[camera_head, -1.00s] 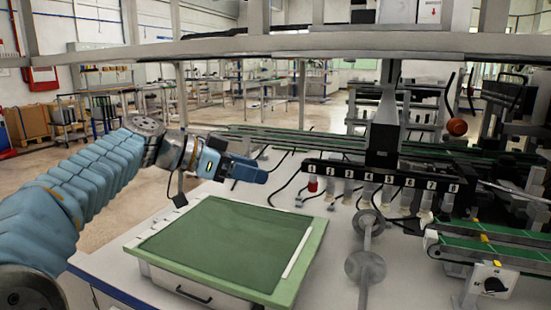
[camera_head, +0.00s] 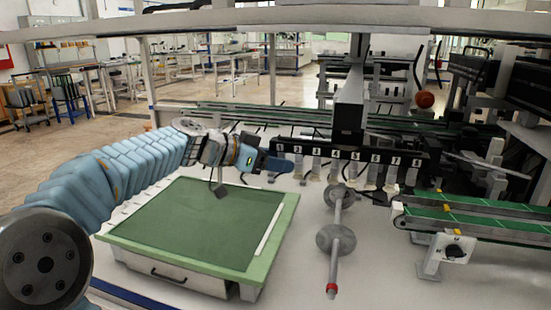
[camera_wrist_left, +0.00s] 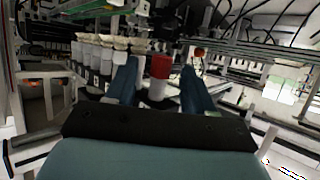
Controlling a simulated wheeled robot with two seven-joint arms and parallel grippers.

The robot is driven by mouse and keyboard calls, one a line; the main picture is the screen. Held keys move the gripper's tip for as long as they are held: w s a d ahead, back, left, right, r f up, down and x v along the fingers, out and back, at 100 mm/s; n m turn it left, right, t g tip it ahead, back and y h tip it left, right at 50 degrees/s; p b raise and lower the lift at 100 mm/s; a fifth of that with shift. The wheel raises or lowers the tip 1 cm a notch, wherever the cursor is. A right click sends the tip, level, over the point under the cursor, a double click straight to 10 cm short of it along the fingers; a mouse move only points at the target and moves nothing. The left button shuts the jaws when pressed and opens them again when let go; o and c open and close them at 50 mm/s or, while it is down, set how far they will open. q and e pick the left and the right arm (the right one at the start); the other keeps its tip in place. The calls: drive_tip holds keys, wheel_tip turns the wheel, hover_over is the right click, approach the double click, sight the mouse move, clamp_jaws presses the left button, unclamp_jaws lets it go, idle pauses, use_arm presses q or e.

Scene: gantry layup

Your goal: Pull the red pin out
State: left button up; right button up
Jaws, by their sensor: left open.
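The red pin (camera_wrist_left: 160,67) shows in the left wrist view as a red cylinder above a paler lower part. It appears between the two blue fingers of my left gripper (camera_wrist_left: 159,78), which are apart with a gap on each side of it. I cannot tell how deep the pin is between them. In the head view my left gripper (camera_head: 284,165) is at the left end of the numbered black bar (camera_head: 345,154), near number 1. The red pin is hidden there, behind the gripper. My right gripper is not in view.
Several pale holders (camera_head: 334,172) hang along the bar to the right. A green-topped box (camera_head: 200,220) stands below my left arm. A rod with round discs (camera_head: 336,239) and a red end is right of it. Green conveyors (camera_head: 480,222) are at the right.

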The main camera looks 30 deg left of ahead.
use_arm(q)
clamp_jaws()
idle(0.6)
